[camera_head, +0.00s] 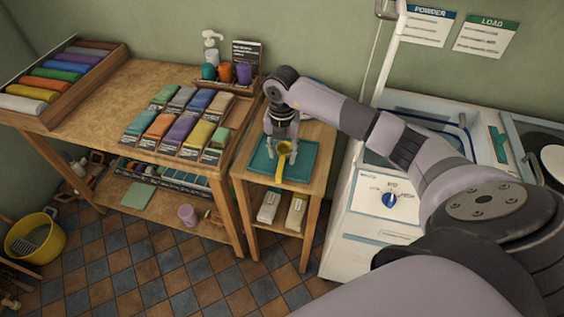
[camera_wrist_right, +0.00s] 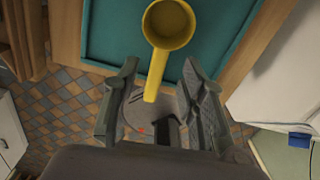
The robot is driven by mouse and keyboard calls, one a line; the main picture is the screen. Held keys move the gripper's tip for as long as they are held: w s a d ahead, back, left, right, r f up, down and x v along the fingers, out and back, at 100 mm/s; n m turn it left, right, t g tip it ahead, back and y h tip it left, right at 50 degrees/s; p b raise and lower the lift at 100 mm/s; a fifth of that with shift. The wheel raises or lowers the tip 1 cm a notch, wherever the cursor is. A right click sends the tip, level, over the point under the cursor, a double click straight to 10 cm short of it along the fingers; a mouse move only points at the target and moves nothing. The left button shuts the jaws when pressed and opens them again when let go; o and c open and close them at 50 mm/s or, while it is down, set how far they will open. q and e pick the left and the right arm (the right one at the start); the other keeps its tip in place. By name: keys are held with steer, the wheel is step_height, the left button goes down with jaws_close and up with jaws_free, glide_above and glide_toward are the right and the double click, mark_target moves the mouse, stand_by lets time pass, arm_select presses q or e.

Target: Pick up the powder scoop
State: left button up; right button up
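The yellow powder scoop (camera_head: 280,170) is at the teal tray (camera_head: 304,161) on the small wooden stand. In the right wrist view the scoop (camera_wrist_right: 168,25) shows its round cup at the top, its handle pointing down toward my gripper. My right gripper (camera_head: 281,153) points down over the tray at the scoop. In the wrist view my right gripper (camera_wrist_right: 160,75) has its fingers spread, the handle end between them with a gap on both sides. Whether the scoop touches the tray is hard to tell. My left gripper is not in view.
A wooden table (camera_head: 100,95) with folded coloured cloths stands left of the stand. A white washing machine (camera_head: 375,215) stands to the right. A soap bottle (camera_head: 212,47) and several coloured cups are behind. A yellow bucket (camera_head: 35,237) is on the tiled floor.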

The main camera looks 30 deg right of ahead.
mark_target(282, 160)
step_height(282, 160, down, 3)
steer(key=shift+w+f+b, duration=0.1)
steer(key=shift+b, duration=0.65)
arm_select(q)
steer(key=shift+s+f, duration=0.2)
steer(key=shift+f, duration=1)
arm_select(e)
steer(key=shift+c, duration=0.4)
jaws_close()
